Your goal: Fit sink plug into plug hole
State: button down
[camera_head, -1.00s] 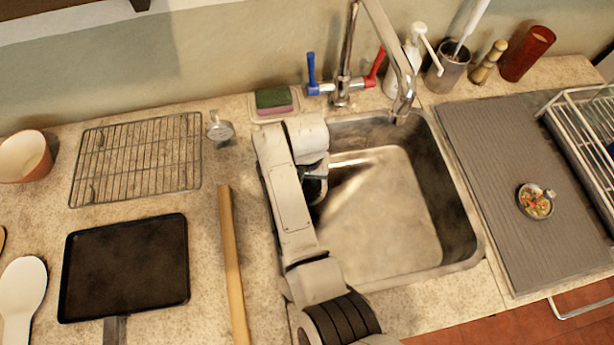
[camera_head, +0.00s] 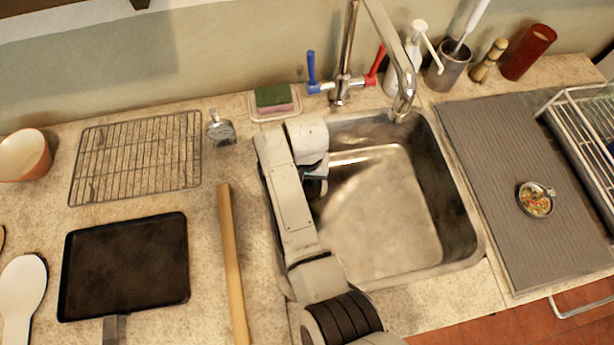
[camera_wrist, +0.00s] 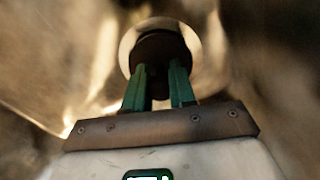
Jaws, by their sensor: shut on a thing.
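My gripper (camera_wrist: 160,75) points down inside the steel sink (camera_head: 385,215), at the left side of the basin. In the wrist view its two green fingers are shut on the dark round sink plug (camera_wrist: 163,47). A pale ring (camera_wrist: 194,38), which looks like the rim of the plug hole, shows around and behind the plug. The plug appears roughly lined up with it, but I cannot tell whether it is above the hole or seated. In the head view my arm hides the plug and the hole, and only part of my gripper (camera_head: 316,180) shows.
The tap spout (camera_head: 403,90) hangs over the sink's back edge. A sponge (camera_head: 273,97) lies behind my arm. A wooden rolling pin (camera_head: 233,260) and black pan (camera_head: 125,265) lie to the left. A ribbed grey board (camera_head: 490,150) is at right. The basin's right part is clear.

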jog(key=shift+f+b, duration=0.4)
jog(key=shift+f, duration=0.35)
jog(key=c, duration=0.8)
grip_release()
jog(key=shift+c, duration=0.2)
notch_tip(320, 180, up, 11)
jog(key=shift+f, duration=0.1)
